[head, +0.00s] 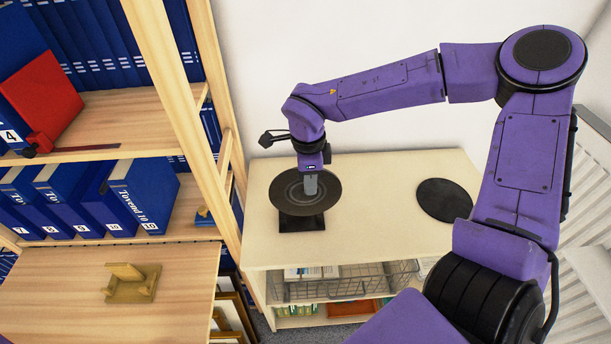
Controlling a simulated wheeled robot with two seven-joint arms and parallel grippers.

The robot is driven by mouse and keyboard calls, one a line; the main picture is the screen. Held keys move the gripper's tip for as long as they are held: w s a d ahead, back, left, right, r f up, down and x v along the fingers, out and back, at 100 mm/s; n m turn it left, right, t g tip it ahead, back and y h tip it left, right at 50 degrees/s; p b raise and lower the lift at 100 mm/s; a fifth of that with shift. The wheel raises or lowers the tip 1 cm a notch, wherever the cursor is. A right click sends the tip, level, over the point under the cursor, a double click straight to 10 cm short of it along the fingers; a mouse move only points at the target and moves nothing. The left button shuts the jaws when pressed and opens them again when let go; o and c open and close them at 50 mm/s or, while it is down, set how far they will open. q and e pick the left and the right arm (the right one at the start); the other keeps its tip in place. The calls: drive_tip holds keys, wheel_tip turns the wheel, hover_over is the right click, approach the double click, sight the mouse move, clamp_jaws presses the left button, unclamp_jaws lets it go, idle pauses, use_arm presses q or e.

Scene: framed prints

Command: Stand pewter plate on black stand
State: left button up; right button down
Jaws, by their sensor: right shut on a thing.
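The pewter plate (284,193), a dark grey disc with concentric rings, is at the left part of the pale cabinet top. The black stand (302,223) is directly below it in the picture. Its base shows on the cabinet top, and its upper part is hidden behind the plate. The plate faces my camera and seems tilted; I cannot tell whether its lower edge touches the stand. My right gripper (310,187) reaches down from above and is shut on the plate, its fingers covering part of the upper middle. My left gripper is not in view.
A flat black disc (444,200) lies on the right of the cabinet top (375,225). A wooden stand (132,284) sits on a wooden surface at left. A shelf with blue binders (137,199) and a red one (40,100) stands at left. Wire baskets (345,284) are below the cabinet top.

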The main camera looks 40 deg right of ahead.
drive_tip(key=f, duration=0.1)
drive_tip(key=w+f+b, duration=0.1)
drive_tip(key=f, duration=0.1)
drive_tip(key=w+f+b, duration=0.1)
drive_tip(key=f, duration=0.1)
drive_tip(key=shift+w+f, duration=0.1)
drive_tip(key=shift+w, duration=0.1)
drive_tip(key=c, duration=1)
unclamp_jaws()
drive_tip(key=shift+c, duration=0.2)
drive_tip(key=shift+o, duration=0.4)
drive_tip(key=shift+s, duration=0.2)
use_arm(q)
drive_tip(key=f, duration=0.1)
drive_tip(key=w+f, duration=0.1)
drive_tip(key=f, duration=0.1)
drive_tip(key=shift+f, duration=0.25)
use_arm(e)
drive_tip(key=shift+w, duration=0.1)
